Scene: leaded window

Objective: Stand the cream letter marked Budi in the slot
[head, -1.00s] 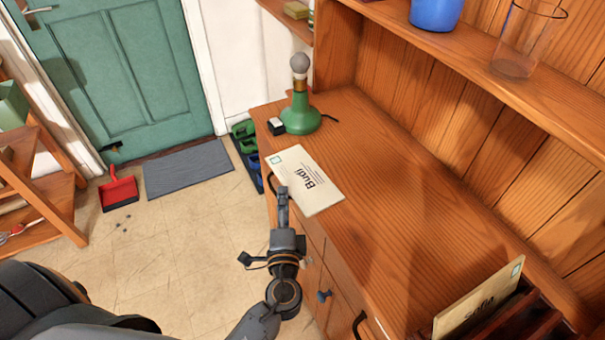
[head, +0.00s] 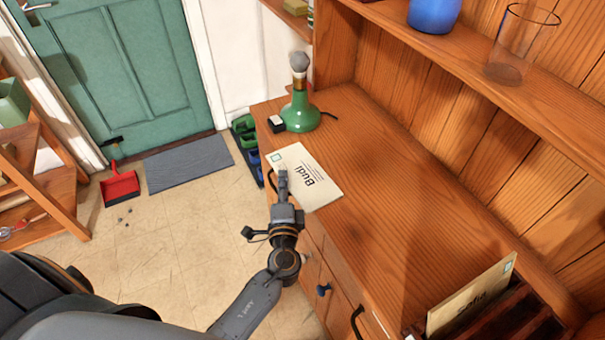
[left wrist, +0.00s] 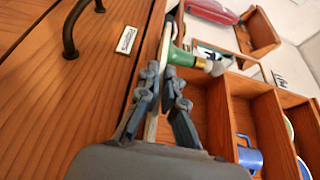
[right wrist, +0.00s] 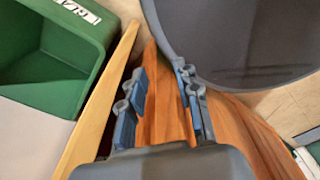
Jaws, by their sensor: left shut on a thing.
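The cream letter marked Budi (head: 318,186) is at the near-left edge of the wooden counter, its face up. My left gripper (head: 283,170) is shut on its near edge. In the left wrist view the letter (left wrist: 152,128) shows edge-on as a pale strip between the fingers (left wrist: 162,80). I cannot tell whether it still touches the counter. A dark wooden letter rack (head: 530,325) stands at the lower right, partly cut off. Another cream letter (head: 470,298) stands in it; the empty slots are only partly visible. My right gripper (right wrist: 160,80) is open and empty, seen only in its wrist view.
A shelf above holds a blue pot (head: 434,14) and a clear glass (head: 515,50). The counter (head: 400,190) between letter and rack is clear.

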